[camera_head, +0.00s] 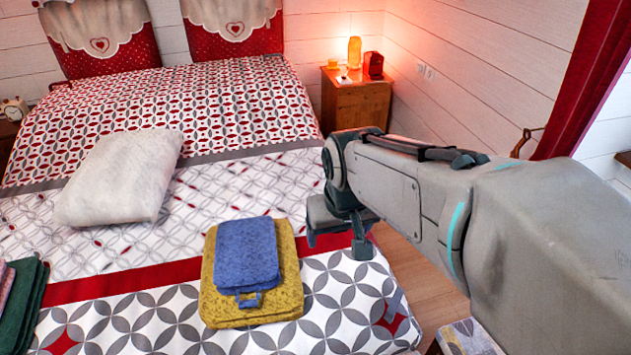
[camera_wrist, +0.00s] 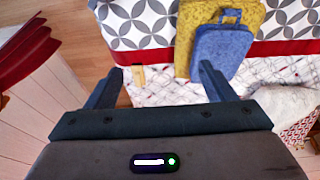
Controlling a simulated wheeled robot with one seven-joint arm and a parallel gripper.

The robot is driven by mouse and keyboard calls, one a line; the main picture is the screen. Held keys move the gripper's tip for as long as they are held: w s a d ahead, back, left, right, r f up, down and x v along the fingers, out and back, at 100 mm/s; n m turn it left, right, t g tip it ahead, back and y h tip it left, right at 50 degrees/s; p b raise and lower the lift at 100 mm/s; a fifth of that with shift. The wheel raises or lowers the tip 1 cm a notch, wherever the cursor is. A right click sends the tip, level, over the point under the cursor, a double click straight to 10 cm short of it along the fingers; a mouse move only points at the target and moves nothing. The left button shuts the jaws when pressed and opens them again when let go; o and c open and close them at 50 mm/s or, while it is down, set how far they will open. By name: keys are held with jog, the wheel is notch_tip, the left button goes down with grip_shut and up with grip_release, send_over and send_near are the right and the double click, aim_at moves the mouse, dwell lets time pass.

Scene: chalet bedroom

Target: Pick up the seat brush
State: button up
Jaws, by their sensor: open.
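A small tan piece (camera_wrist: 138,76), perhaps the seat brush, lies on the bed close to its side edge in the wrist view. It is too small to identify surely. My gripper (camera_wrist: 160,70) is open and empty, with its fingers spread above the bed edge. The tan piece shows between the fingertips, nearer the left one. In the head view my gripper (camera_head: 336,243) hangs over the bed's right edge, and the tan piece cannot be made out there.
A blue folded cloth (camera_head: 247,254) lies on a yellow one (camera_head: 227,309) on the patterned bed (camera_head: 110,290), left of my gripper. A white pillow (camera_head: 120,177) lies farther back. A wooden nightstand (camera_head: 352,102) stands by the wall. Wood floor shows right of the bed.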

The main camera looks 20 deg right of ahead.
jog(key=w+d+f+b, duration=0.3)
jog(key=w+f, duration=0.2)
jog(key=w, duration=0.5)
jog(key=w+d+f+b, duration=0.25)
jog(key=w+f, duration=0.25)
jog(key=w, duration=0.6)
jog(key=shift+m+t, duration=0.3)
jog(key=shift+t, duration=0.4)
jog(key=w+d+f+b, duration=0.1)
jog(key=w+d+f, duration=0.1)
jog(key=w+f, duration=0.3)
jog(key=w+d+f+b, duration=0.1)
jog(key=w+d+f, duration=0.2)
jog(key=f, duration=0.6)
jog(key=w+d+f+b, duration=0.2)
jog(key=w+d+f, duration=0.1)
jog(key=w+f, duration=0.4)
jog(key=shift+w, duration=0.15)
jog(key=shift+d+x, duration=0.15)
jog(key=shift+x, duration=1.4)
jog(key=shift+d+x, duration=0.15)
jog(key=shift+x, duration=1.35)
jog(key=shift+f+b, duration=0.3)
jog(key=shift+b, duration=0.15)
jog(key=c, duration=1.1)
